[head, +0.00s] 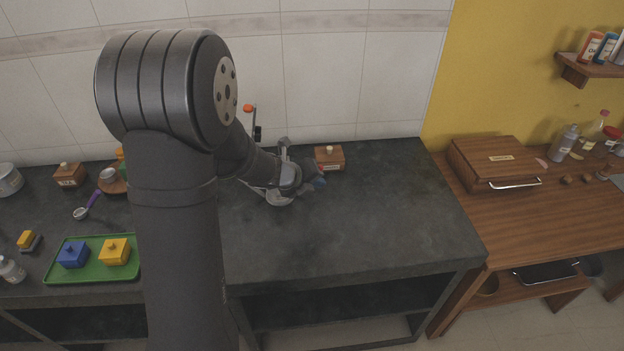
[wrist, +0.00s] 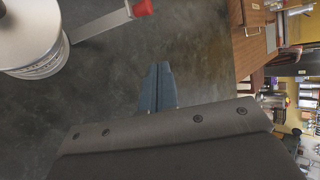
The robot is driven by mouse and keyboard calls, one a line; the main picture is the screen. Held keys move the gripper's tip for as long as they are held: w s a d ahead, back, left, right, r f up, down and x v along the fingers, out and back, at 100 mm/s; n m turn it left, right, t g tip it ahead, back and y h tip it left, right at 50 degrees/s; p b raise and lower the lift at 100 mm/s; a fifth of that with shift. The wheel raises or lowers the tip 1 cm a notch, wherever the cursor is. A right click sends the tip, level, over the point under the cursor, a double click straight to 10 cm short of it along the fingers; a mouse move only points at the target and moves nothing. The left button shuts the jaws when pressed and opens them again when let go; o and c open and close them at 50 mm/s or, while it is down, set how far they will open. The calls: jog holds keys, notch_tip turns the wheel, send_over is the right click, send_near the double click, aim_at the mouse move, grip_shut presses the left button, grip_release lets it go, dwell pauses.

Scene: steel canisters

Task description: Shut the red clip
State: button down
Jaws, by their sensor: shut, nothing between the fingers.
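A steel canister (wrist: 35,45) with a pale lid stands at the upper left of the wrist view. A flat metal clip lever sticks out from its side and ends in a red tip (wrist: 142,8). The canister (head: 280,198) is mostly hidden behind my arm in the head view, with only part of its base showing. My gripper (wrist: 158,72) has its blue-grey fingers shut and empty, over bare counter beside the canister. A gap shows between the fingers and the red tip. In the head view my gripper (head: 319,183) is to the right of the canister.
An upright part with an orange-red tip (head: 248,108) rises behind my arm. A small wooden box (head: 330,158) stands close behind my gripper. A green tray (head: 90,275) holds blue and yellow lidded boxes at the left. The dark counter (head: 400,210) is clear to the right.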

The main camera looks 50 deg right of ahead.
jog(key=x, duration=0.6)
jog(key=shift+s+d+f, duration=0.1)
jog(key=shift+d, duration=0.05)
jog(key=w+r, duration=0.2)
jog(key=w, duration=0.1)
jog(key=shift+w+d+r, duration=0.15)
jog(key=shift+w+d, duration=0.1)
jog(key=shift+w, duration=0.1)
jog(key=shift+w+a+r+h, duration=0.15)
jog(key=shift+a+r+h, duration=0.05)
jog(key=shift+a+h, duration=0.1)
